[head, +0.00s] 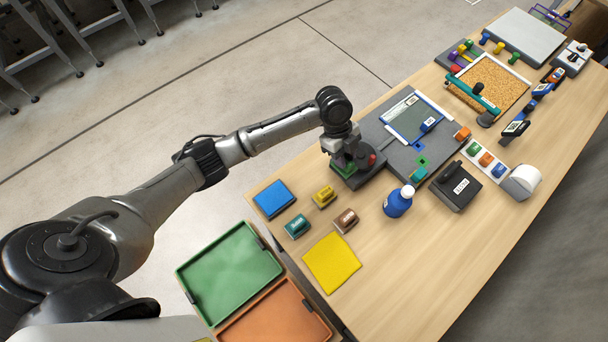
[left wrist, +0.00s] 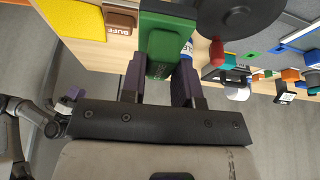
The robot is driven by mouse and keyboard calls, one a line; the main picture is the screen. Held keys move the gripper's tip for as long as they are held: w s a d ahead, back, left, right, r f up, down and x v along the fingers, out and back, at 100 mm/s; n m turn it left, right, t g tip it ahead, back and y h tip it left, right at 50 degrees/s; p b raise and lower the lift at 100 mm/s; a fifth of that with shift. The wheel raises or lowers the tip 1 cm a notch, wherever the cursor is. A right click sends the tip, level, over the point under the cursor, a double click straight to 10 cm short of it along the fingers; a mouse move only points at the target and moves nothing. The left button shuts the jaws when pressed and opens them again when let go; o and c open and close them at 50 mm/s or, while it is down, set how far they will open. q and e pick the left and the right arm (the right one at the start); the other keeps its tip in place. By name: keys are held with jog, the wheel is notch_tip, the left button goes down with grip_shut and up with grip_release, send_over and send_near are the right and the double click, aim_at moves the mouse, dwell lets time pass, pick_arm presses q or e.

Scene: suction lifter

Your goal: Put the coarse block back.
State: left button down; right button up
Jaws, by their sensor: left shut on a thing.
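My left gripper (head: 343,158) is shut on a green block (left wrist: 162,48), which fills the space between the dark fingers (left wrist: 160,85) in the left wrist view. Small lettering on the block is too small to read, so I cannot confirm it is the coarse one. In the head view the gripper is over the left end of the grey board (head: 385,150), beside a dark part with a red knob (head: 371,160). A teal block (head: 297,226), a yellow block (head: 324,196) and a brown block (head: 345,220), marked BUFF in the wrist view (left wrist: 120,18), stand on the table. My right gripper is not in view.
A blue pad (head: 273,199) and a yellow cloth (head: 331,263) lie near the blocks. A blue bottle (head: 398,202) and a black scale-like box (head: 456,187) stand to the right. A green tray (head: 230,273) and an orange tray (head: 275,318) sit beside the table's near end.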

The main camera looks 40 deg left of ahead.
pick_arm(q)
jog(key=shift+s+a+f+p, duration=0.2)
jog(key=shift+s+a+f, duration=0.7)
jog(key=shift+a+f, duration=0.9)
jog(key=shift+s+a+f+p, duration=0.2)
jog(key=shift+s+a+f, duration=0.65)
jog(key=shift+a+f, duration=0.95)
jog(key=shift+s+a+f+p, duration=0.2)
jog(key=shift+s+a+f, duration=0.7)
jog(key=shift+a+f, duration=0.9)
jog(key=shift+d+f, duration=0.2)
jog(key=shift+f, duration=0.05)
jog(key=c, duration=0.9)
grip_release()
jog(key=shift+o, duration=0.2)
jog(key=shift+r, duration=0.15)
